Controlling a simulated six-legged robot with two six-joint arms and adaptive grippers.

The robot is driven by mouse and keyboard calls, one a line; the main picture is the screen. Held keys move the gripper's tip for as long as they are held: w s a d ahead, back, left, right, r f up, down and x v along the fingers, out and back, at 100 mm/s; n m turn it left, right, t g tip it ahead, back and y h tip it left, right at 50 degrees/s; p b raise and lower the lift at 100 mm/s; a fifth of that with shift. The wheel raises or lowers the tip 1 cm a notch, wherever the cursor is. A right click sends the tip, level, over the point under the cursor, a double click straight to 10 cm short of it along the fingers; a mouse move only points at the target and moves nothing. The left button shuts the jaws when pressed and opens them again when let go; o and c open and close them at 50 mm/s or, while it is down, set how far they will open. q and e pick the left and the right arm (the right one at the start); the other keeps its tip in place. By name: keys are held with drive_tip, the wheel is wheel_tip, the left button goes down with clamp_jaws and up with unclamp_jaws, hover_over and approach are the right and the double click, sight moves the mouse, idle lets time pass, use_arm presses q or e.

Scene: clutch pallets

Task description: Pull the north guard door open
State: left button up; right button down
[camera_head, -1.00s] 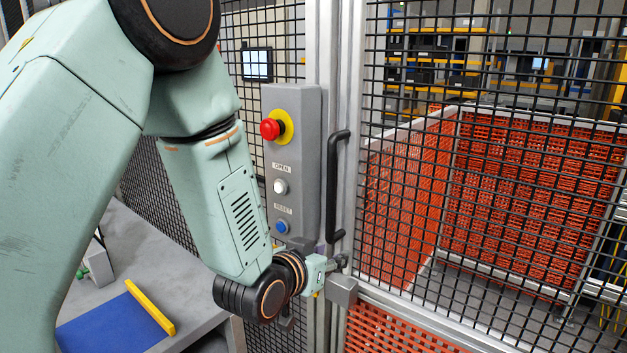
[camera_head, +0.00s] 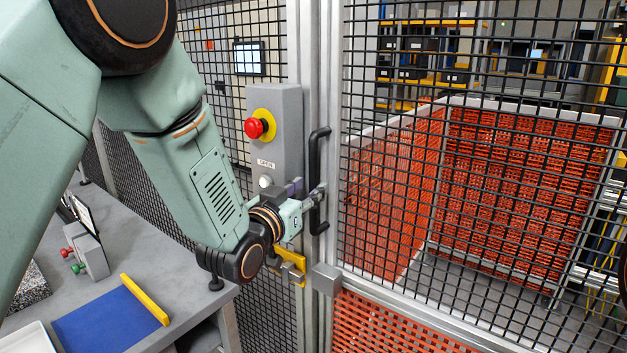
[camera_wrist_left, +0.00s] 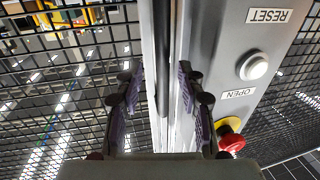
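The north guard door (camera_head: 440,268) is a black mesh panel in a grey metal frame, and it looks closed against the post. Its black vertical bar handle (camera_head: 314,155) is near the frame's left edge. My left gripper (camera_head: 311,195) is at the lower half of the handle. In the left wrist view its purple-grey fingers (camera_wrist_left: 158,100) stand apart, with the dark handle bar (camera_wrist_left: 162,60) running between them. I cannot tell whether either finger touches it. My right gripper is not in view.
A grey control box (camera_head: 288,125) with a red emergency button (camera_head: 256,128) is left of the handle, close to my arm. A yellow latch piece (camera_head: 292,268) sits below my gripper. A grey table (camera_head: 150,262) with a blue mat (camera_head: 108,320) is at lower left. Orange mesh panels (camera_head: 520,200) stand behind the door.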

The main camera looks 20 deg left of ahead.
sight(311, 184)
use_arm(q)
drive_tip(key=shift+w+d+p, duration=0.2)
drive_tip(key=shift+w, duration=0.8)
drive_tip(key=shift+w+d+p, duration=0.15)
drive_tip(key=shift+w, duration=0.85)
drive_tip(key=shift+w+a+f, duration=0.1)
drive_tip(key=shift+a, duration=0.25)
drive_tip(key=shift+c, duration=1.2)
drive_tip(key=shift+d, duration=0.25)
drive_tip(key=c, duration=0.5)
drive_tip(key=shift+a, duration=0.1)
clamp_jaws()
